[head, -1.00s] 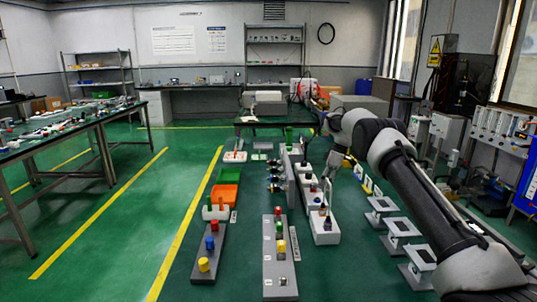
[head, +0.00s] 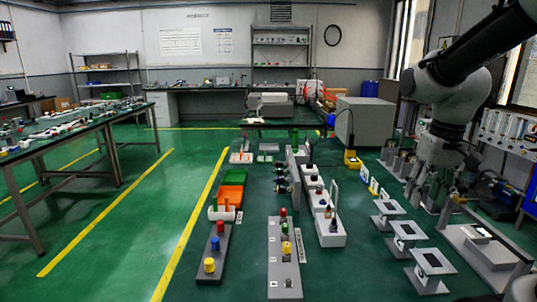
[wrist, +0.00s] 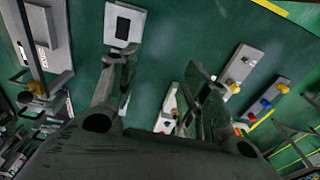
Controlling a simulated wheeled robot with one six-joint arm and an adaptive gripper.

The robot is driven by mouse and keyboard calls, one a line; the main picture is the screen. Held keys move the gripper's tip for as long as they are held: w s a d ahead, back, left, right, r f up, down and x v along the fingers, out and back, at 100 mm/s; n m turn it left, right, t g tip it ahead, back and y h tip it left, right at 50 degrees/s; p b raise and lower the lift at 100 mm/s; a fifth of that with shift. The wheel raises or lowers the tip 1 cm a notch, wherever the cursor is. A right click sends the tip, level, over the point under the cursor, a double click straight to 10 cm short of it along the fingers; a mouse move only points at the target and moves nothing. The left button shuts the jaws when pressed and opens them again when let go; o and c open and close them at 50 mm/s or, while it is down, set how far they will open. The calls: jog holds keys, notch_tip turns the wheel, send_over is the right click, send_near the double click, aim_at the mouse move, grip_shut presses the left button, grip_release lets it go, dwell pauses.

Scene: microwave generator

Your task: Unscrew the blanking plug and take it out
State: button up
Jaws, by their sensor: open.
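I cannot tell for certain which part is the blanking plug. A grey strip (head: 287,275) in the middle foreground carries red, green and yellow knob-like parts, the yellow one (head: 286,248) nearest. A second, darker grey strip (head: 211,273) to its left carries a red, a blue and a yellow part (head: 209,265). In the wrist view, similar coloured parts sit on two strips at the right, including a blue part (wrist: 266,104). My gripper (wrist: 160,72) is open, its two fingers apart with only floor and fixtures beyond them. In the head view it hangs at the right, away from both strips.
White boxes (head: 331,239) with small dark parts stand right of the middle strip. Several stands with dark-centred tops (head: 408,231) lie near my arm. Orange (head: 231,196) and green trays sit left of centre.

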jog(key=s+r+t, duration=0.3)
jog(key=s, duration=0.8)
jog(key=shift+s+d+r+t, duration=0.3)
jog(key=shift+d+r, duration=0.05)
jog(key=shift+d, duration=0.05)
